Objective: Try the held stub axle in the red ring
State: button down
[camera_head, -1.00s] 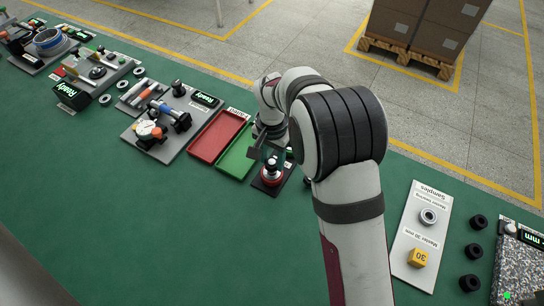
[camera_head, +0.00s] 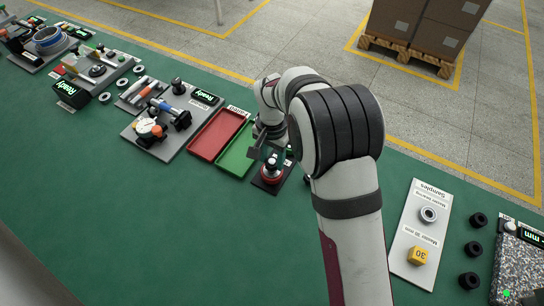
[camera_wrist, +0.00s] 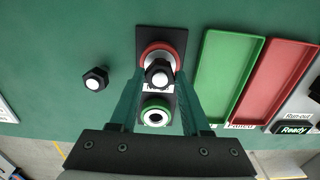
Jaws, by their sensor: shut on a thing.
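My gripper (camera_wrist: 158,82) is shut on a stub axle (camera_wrist: 158,74), which has a black hex body and a white round tip facing the wrist camera. The red ring (camera_wrist: 147,52) sits on a black plate (camera_wrist: 174,34). In the wrist view the axle overlaps the ring's lower part, and I cannot tell whether it enters the ring. In the head view the red ring (camera_head: 271,179) stands below my gripper, with a pale metal piece at its middle. A green ring (camera_wrist: 155,106) with a dark bore is on the same plate, between my fingers.
A second stub axle (camera_wrist: 95,79) stands on the green bench, left of the plate. A green tray (camera_wrist: 231,68) and a red tray (camera_wrist: 278,78) lie to the right. A fixture board (camera_head: 187,143) with a gauge stands beyond the trays. The front bench is clear.

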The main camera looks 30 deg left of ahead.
dwell(0.4)
jog(key=shift+r, duration=0.75)
jog(key=shift+f, duration=0.2)
dwell(0.6)
jog(key=shift+f, duration=0.45)
dwell(2.6)
jog(key=shift+r, duration=0.65)
jog(key=shift+r, duration=1.9)
